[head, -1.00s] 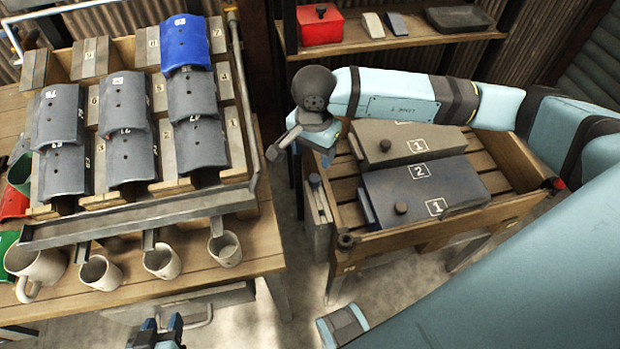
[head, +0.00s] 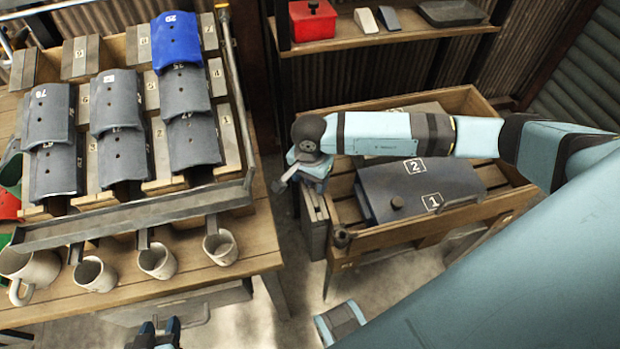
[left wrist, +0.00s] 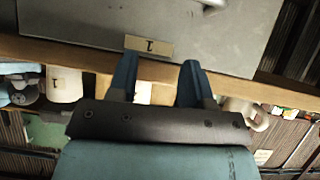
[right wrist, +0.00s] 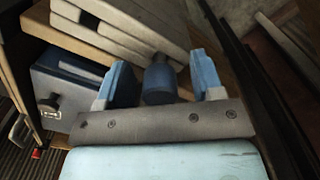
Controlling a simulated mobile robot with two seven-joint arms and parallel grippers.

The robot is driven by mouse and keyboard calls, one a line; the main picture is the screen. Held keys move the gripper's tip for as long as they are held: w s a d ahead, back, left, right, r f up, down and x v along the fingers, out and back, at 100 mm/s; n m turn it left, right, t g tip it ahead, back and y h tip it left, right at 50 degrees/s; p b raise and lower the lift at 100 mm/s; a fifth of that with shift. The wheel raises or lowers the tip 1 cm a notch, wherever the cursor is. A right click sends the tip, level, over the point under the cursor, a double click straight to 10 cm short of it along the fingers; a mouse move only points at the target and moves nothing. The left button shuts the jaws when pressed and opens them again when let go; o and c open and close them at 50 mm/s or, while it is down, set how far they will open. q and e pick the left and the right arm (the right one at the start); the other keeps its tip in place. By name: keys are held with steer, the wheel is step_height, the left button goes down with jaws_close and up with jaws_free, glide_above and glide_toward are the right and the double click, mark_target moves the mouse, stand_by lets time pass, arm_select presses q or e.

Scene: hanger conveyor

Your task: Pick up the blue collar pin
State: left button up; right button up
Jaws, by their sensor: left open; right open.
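In the right wrist view, a short dark blue cylinder with a narrower grey end, which looks like the blue collar pin (right wrist: 159,84), sits between the fingers of my right gripper (right wrist: 158,78). The fingers are open, with a gap showing on each side of it. In the head view my right gripper (head: 307,178) is at the left end of the wooden crate (head: 420,232), and I cannot make out the pin there. My left gripper (head: 155,333) is open and empty at the bottom edge, near the table's front; its fingers also show in the left wrist view (left wrist: 158,82).
The crate holds a dark case (head: 440,185) marked 1 and 2 and a paler case behind it. The left table has a rack of grey tiles, one blue tile (head: 177,40), a metal gutter (head: 130,222) and several mugs (head: 157,261). A shelf (head: 400,40) stands behind.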

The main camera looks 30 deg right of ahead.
steer(key=c, duration=1)
steer(key=shift+o, duration=0.2)
steer(key=shift+r, duration=0.1)
